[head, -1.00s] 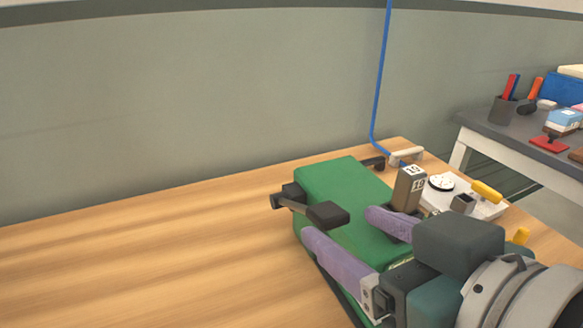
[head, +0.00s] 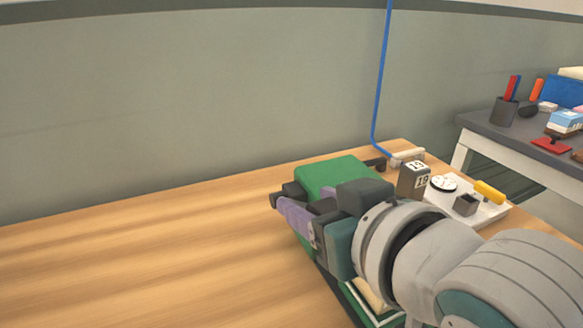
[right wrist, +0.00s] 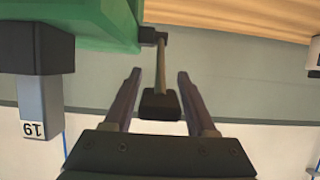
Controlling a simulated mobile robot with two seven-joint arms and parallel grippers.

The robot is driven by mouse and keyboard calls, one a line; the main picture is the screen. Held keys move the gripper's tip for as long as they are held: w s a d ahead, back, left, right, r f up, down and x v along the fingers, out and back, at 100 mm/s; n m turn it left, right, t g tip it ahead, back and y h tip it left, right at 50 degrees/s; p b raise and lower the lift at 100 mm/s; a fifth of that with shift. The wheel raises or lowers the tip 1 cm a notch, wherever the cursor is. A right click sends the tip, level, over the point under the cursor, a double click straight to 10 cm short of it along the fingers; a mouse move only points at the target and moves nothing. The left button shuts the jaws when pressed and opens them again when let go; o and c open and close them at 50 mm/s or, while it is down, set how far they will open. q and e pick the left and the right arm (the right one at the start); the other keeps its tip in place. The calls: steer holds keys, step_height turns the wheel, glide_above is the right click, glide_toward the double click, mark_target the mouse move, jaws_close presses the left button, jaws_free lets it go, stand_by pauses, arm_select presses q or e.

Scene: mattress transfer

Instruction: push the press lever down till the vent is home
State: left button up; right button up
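The press is a green block-shaped body (head: 335,170) on the wooden bench, and its green side also shows in the right wrist view (right wrist: 95,22). Its press lever (right wrist: 160,65) is a thin bar ending in a black pad (right wrist: 160,105). My right gripper (head: 300,203) reaches over the press from the right and hides most of the lever in the head view. In the right wrist view its purple fingers (right wrist: 159,74) are open, one on each side of the lever, with gaps visible. I cannot make out the vent. My left gripper is not in view.
A blue hose (head: 378,95) hangs down the wall behind. A grey side table (head: 535,140) is at right. The bench's left side is clear.

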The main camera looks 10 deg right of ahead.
jaws_close()
stand_by(1.1)
